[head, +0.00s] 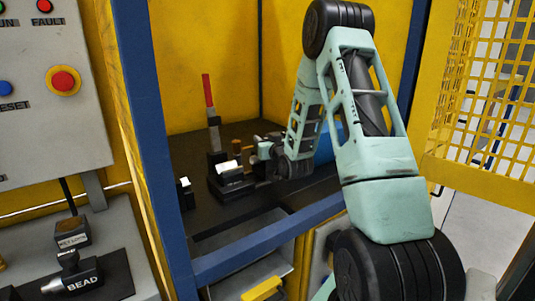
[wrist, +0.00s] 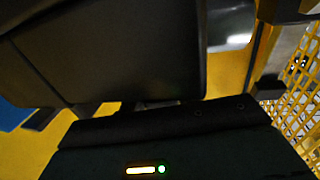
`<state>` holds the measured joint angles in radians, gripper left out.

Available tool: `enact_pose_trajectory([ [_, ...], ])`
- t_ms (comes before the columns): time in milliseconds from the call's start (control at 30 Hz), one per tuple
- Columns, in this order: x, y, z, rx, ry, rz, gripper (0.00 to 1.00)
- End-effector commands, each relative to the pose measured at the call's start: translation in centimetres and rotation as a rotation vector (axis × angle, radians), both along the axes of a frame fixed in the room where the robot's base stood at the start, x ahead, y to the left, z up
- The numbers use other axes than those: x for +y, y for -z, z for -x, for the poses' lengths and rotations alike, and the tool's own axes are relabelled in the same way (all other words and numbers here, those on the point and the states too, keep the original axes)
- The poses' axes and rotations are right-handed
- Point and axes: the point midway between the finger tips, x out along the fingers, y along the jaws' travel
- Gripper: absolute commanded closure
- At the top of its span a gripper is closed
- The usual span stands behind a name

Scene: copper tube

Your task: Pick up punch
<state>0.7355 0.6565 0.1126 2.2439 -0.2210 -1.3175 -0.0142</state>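My gripper (head: 264,150) is inside the blue-framed enclosure, at the end of my pale green arm, close to a black fixture with a shiny metal top (head: 230,172). Its fingers are small and dark there, and I cannot tell whether they are open or hold anything. In the wrist view the gripper's dark body with a lit bar and green light fills the bottom, and a large dark shape blocks the middle. No punch can be picked out for certain.
A red-handled lever (head: 208,92) stands upright behind the fixture. Blue frame posts (head: 158,110) and a front rail (head: 265,240) bound the enclosure. A yellow mesh door (head: 487,110) stands open at right. A grey control panel (head: 50,110) is at left.

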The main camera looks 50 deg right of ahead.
Motion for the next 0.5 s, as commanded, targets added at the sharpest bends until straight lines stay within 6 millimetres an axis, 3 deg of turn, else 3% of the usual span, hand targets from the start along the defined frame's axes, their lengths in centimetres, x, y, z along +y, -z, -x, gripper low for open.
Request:
enact_pose_trajectory([
  [33, 0.00, -0.01, -0.01, 0.000, 0.000, 0.000, 0.83],
  [100, 0.00, -0.01, -0.01, 0.000, 0.000, 0.000, 1.00],
  [500, -0.04, -0.58, -0.07, -0.005, 0.000, 0.004, 1.00],
])
